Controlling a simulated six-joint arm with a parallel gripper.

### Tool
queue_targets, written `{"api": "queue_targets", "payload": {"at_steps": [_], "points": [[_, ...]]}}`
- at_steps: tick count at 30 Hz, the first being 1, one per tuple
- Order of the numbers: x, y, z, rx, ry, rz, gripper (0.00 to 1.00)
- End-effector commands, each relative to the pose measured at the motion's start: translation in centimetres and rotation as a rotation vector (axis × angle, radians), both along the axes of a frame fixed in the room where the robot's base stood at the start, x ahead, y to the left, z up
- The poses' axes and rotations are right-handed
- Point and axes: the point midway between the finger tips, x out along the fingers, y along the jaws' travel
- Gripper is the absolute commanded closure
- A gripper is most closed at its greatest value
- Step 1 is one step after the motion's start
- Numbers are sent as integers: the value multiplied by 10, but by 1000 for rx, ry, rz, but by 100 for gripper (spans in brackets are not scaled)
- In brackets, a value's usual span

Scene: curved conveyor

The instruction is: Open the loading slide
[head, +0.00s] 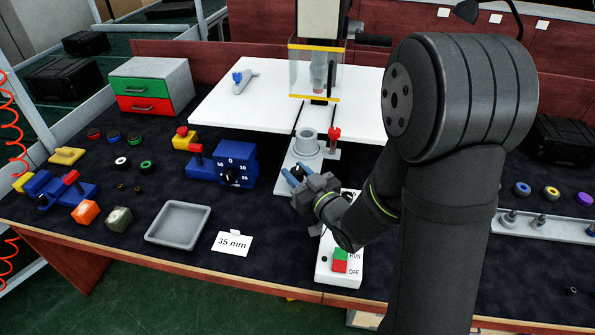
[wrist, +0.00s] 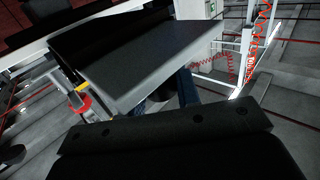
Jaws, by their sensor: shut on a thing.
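The loading slide (head: 288,186) is a light plate in the middle of the bench in the head view. It carries a grey cylindrical holder (head: 307,143) and reaches back towards the white press table (head: 215,108). My gripper (head: 293,175) is at the front end of the slide, its blue fingertips shut on a dark knob there. The wrist view shows the blue fingers (wrist: 187,88) with a dark round thing (wrist: 163,98) between them. My gripper hides part of the knob and the slide's front right.
A press with a clear yellow-edged guard (head: 316,72) stands behind the slide. A red-handled clamp (head: 333,140) is just right of the holder. A blue dial box (head: 235,165) stands left, a white RUN/OFF switch box (head: 338,265) in front. A grey tray (head: 178,224) lies front left.

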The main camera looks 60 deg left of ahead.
Motion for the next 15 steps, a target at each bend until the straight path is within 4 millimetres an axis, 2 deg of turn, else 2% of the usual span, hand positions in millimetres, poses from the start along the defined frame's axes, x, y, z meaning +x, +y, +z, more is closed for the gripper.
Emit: {"api": "queue_targets", "payload": {"at_steps": [3,4,6,15], "points": [[0,0,0,0,0,-1,100],[0,0,0,0,0,-1,64],[0,0,0,0,0,-1,51],[1,0,0,0,0,-1,49]]}}
